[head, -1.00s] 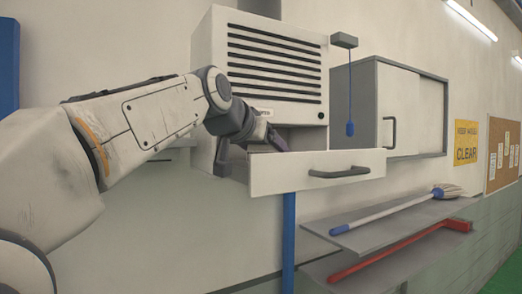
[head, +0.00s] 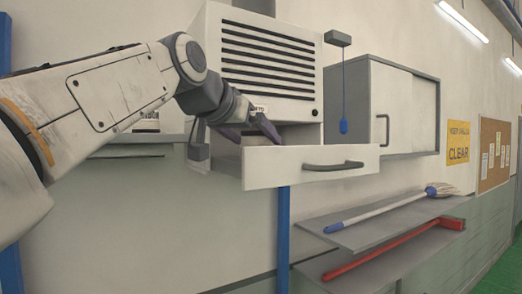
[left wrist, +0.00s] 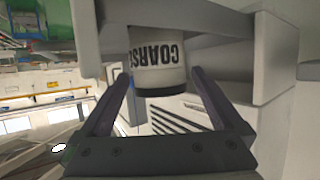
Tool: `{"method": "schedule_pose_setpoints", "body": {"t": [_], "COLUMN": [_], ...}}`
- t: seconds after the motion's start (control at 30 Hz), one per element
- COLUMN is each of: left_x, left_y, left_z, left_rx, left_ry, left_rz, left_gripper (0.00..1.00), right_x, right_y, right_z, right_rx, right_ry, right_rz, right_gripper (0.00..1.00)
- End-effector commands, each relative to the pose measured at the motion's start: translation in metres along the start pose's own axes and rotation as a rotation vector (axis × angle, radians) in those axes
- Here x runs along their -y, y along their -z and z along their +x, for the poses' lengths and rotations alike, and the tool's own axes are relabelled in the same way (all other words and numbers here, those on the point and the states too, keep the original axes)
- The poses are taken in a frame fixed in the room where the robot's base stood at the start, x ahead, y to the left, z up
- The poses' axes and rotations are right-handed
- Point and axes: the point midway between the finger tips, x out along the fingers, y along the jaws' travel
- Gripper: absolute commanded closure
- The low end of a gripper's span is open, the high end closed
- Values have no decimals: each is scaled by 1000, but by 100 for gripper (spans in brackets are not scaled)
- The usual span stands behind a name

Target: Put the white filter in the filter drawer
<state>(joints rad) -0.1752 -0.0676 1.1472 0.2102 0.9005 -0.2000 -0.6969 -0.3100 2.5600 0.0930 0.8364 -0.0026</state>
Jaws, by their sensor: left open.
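The white filter (left wrist: 158,50), a cylinder with a dark band and the word COARSE upside down, shows in the left wrist view between the walls of the filter drawer (left wrist: 272,62). In the head view the drawer (head: 268,168) is pulled out below the louvred unit, and its front panel hides the filter. My left gripper (head: 252,132) is open above the drawer. In the left wrist view its spread fingers (left wrist: 158,78) point toward the filter, one on each side, with nothing gripped. My right gripper is not in view.
The louvred unit (head: 265,60) rises close behind my gripper. A blue pull handle (head: 343,127) hangs on a cord to its right, before a grey cabinet (head: 405,105). Lower shelves hold a mop (head: 385,208) and a red-handled tool (head: 390,247). A wall shelf (head: 125,156) is at left.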

Motion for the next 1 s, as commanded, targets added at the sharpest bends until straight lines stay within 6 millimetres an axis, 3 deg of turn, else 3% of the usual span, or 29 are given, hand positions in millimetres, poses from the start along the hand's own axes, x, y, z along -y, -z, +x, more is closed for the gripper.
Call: {"method": "schedule_pose_setpoints", "body": {"t": [0.2, 0.4, 0.8, 1.0], "left_x": [0, 0, 0, 0], "left_y": [-2, -1, 0, 0], "left_z": [-47, -71, -76, -64], "left_rx": [-4, -1, 0, 3], "left_ry": [2, 1, 0, -2], "left_rz": [0, -1, 0, -1], "left_gripper": [0, 0, 0, 0], "right_x": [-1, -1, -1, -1], "right_y": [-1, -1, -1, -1], "right_z": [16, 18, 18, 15], "right_rx": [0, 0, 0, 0], "right_ry": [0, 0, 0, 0], "right_rz": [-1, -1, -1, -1], "right_gripper": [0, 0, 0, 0]}}
